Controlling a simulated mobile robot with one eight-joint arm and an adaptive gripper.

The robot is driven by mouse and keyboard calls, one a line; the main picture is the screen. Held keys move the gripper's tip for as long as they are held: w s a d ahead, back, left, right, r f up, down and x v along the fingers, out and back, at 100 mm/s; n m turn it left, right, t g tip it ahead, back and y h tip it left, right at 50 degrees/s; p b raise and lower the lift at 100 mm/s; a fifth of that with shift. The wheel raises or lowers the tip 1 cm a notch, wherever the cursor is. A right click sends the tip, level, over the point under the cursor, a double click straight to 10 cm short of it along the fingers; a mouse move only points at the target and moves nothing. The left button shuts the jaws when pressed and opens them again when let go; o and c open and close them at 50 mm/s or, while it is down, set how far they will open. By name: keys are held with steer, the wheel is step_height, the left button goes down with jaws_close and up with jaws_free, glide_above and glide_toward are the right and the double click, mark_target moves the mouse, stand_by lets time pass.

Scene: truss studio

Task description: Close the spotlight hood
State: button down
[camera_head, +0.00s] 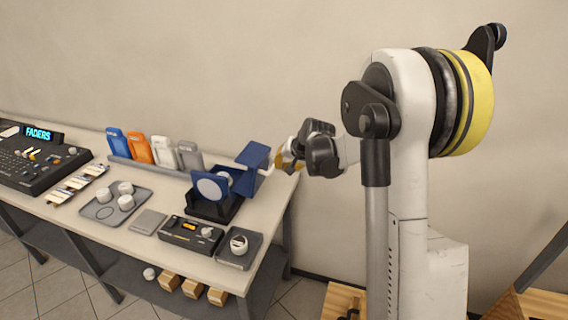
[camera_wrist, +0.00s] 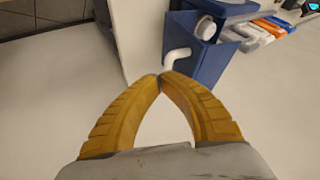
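The spotlight (camera_head: 222,178) is a blue unit with a pale round disc on its side, set in a dark cradle on the table. Its blue hood (camera_head: 254,155) stands raised at the right, towards my gripper. My gripper (camera_head: 288,160) is just right of the hood, above the table's right end; the arm partly hides its fingers. In the wrist view the blue spotlight (camera_wrist: 208,57) is beyond the yellow fingers, with a white bent handle (camera_wrist: 177,57) sticking out. My gripper's fingertips (camera_wrist: 160,77) meet close to this handle; I cannot tell whether they touch it. Nothing shows between them.
On the table (camera_head: 150,255), a control box (camera_head: 190,234) and a small device with a white knob (camera_head: 238,246) stand in front of the spotlight. Orange, white and blue upright items (camera_head: 139,149) stand behind left. A tray (camera_head: 103,213) lies left. The wall is close behind.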

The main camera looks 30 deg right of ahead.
mark_target(258, 171)
steer(key=shift+w+a+f+b, duration=0.2)
steer(key=shift+w+a+f, duration=0.25)
steer(key=shift+w, duration=0.45)
steer(key=shift+w+a+f+b, duration=0.15)
steer(key=shift+w+a+f, duration=0.2)
steer(key=shift+w+a, duration=0.4)
steer(key=shift+w+a+f+b, duration=0.2)
steer(key=shift+w+a+f, duration=0.2)
steer(key=shift+w, duration=0.65)
steer(key=shift+r, duration=0.1)
